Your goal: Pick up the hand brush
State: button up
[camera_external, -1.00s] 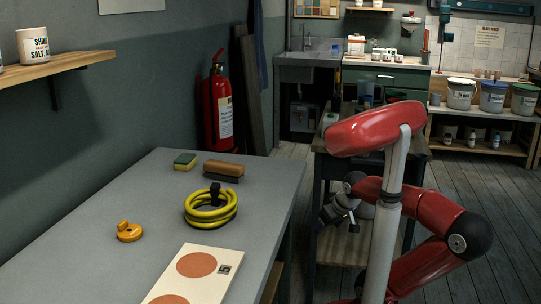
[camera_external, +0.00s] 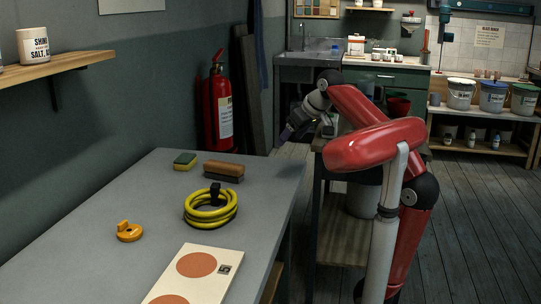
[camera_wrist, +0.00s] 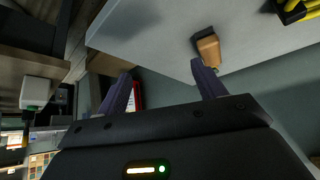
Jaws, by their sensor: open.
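The hand brush (camera_external: 224,168), with a brown wooden back and dark bristles, lies bristles down on the grey table near its far end. It also shows in the wrist view as a tan block with a dark side (camera_wrist: 208,48), at upper right just beyond the right fingertip. My gripper (camera_external: 287,133) is off the table's far right corner, right of the brush and apart from it. In the wrist view my gripper (camera_wrist: 163,76) has its two fingers spread with nothing between them.
On the grey table (camera_external: 110,200), a green-yellow sponge (camera_external: 185,161) lies left of the brush. A coiled yellow hose (camera_external: 211,217), an orange object (camera_external: 129,232) and a board with orange discs (camera_external: 222,258) are nearer. A fire extinguisher (camera_external: 217,115) stands behind the table.

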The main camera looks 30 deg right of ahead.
aim_at(224, 164)
jog(key=w+a+n+y+b, duration=0.1)
jog(key=w+a, duration=0.2)
jog(key=a, duration=0.1)
jog(key=w+a+f+n+y+b, duration=0.1)
jog(key=w+a, duration=0.2)
jog(key=a, duration=0.2)
jog(key=w+a+n+y+b, duration=0.1)
jog(key=w+a+n, duration=0.1)
jog(key=w+a, duration=0.2)
jog(key=shift+w+a+f+t, duration=0.1)
jog(key=shift+a+f+t, duration=0.25)
jog(key=shift+a, duration=0.3)
jog(key=shift+d+f, duration=0.25)
jog(key=shift+f, duration=2)
jog(key=x, duration=0.4)
jog(key=b+x, duration=0.1)
jog(key=x, duration=0.2)
jog(key=shift+a+f+b, duration=0.3)
jog(key=shift+a+f, duration=0.05)
jog(key=shift+f, duration=0.1)
jog(key=c, duration=1.1)
jog(key=shift+r, duration=0.15)
